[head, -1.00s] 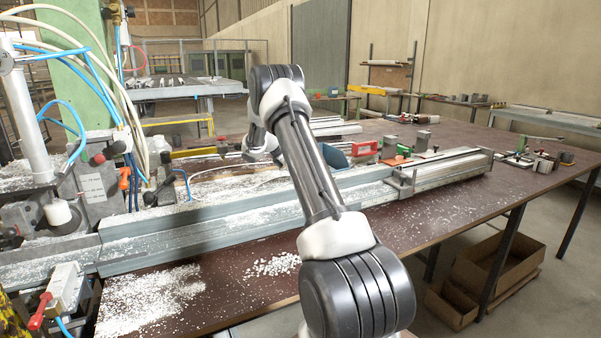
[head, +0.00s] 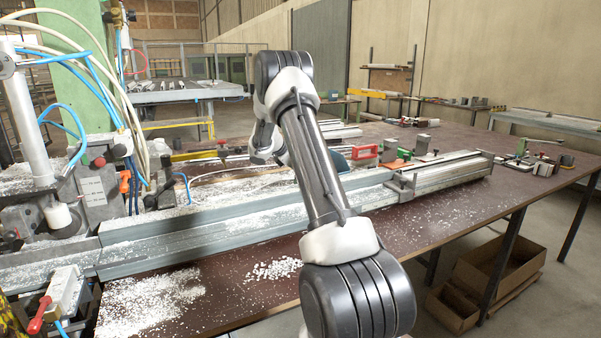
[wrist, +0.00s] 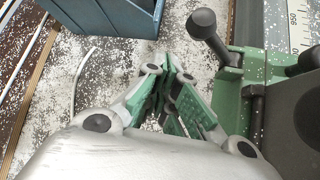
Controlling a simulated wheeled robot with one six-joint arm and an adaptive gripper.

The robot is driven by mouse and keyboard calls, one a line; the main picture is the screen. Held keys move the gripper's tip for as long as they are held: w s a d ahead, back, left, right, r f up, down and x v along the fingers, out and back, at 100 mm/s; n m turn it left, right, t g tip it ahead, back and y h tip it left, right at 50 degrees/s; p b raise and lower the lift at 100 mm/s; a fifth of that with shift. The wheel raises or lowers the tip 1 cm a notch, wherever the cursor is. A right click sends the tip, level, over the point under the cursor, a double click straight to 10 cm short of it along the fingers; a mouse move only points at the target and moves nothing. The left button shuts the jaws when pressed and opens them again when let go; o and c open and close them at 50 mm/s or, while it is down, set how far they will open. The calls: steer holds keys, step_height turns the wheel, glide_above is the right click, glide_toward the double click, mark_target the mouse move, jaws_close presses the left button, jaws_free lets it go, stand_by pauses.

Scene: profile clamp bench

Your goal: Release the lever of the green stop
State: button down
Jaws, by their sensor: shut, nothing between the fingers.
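The green stop (wrist: 229,90) stands at the right of the wrist view. Its lever, a short dark arm ending in a black ball knob (wrist: 202,23), points up and left in the picture. My gripper (wrist: 170,80) is shut and empty, with green pads on its fingers. In the picture it lies left of the green stop and below the knob, with a visible gap to the knob. In the head view my arm hides my fingers, and I cannot make out the green stop there for certain.
A blue bin (wrist: 108,16) is beyond my fingers in the wrist view. A scale (wrist: 300,22) runs beside the stop, and a dark round part (wrist: 295,120) is at the right. White chips litter the bench (head: 225,300). A long metal profile rail (head: 230,228) crosses it.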

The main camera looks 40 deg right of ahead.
steer(key=shift+s+a+r, duration=0.1)
steer(key=shift+s+r, duration=0.25)
steer(key=shift+r, duration=0.4)
steer(key=shift+s+a+r, duration=0.1)
steer(key=shift+s+r, duration=0.2)
steer(key=shift+r, duration=0.45)
steer(key=shift+r, duration=0.1)
steer(key=v, duration=1.2)
